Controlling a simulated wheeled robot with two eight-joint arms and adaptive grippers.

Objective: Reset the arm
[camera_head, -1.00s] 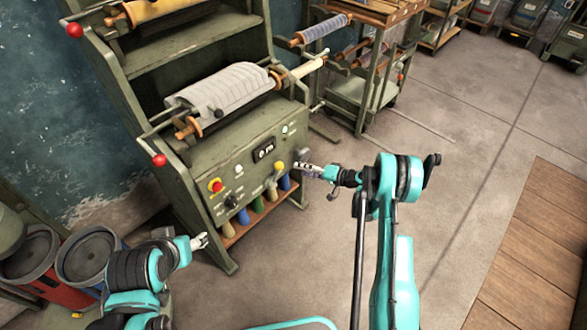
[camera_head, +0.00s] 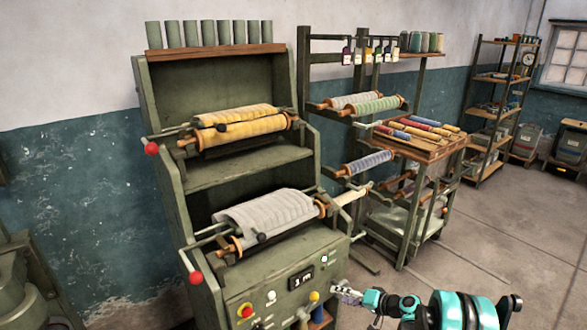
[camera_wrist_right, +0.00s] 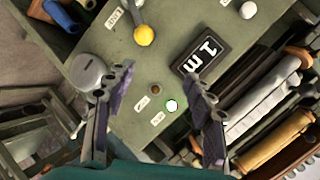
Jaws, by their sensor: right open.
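My right gripper (camera_head: 346,291) is at the lower middle of the head view, in front of the green machine's control panel (camera_head: 262,284). In the right wrist view the right gripper (camera_wrist_right: 160,80) is open, its two fingers spread with nothing between them. The panel lies behind the fingers. A yellow knob (camera_wrist_right: 144,36), a "1 m" display (camera_wrist_right: 205,54) and a lit button (camera_wrist_right: 171,105) show on it. A round silver knob (camera_wrist_right: 90,70) is next to the left finger; I cannot tell whether they touch. My left gripper is out of view.
The machine carries a grey fabric roll (camera_head: 268,212) and a yellow roll (camera_head: 243,125). A red button (camera_head: 246,311) sits on the panel's left. A wooden-topped cart (camera_head: 428,150) with rolls stands to the right. The floor (camera_head: 480,245) at right is clear.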

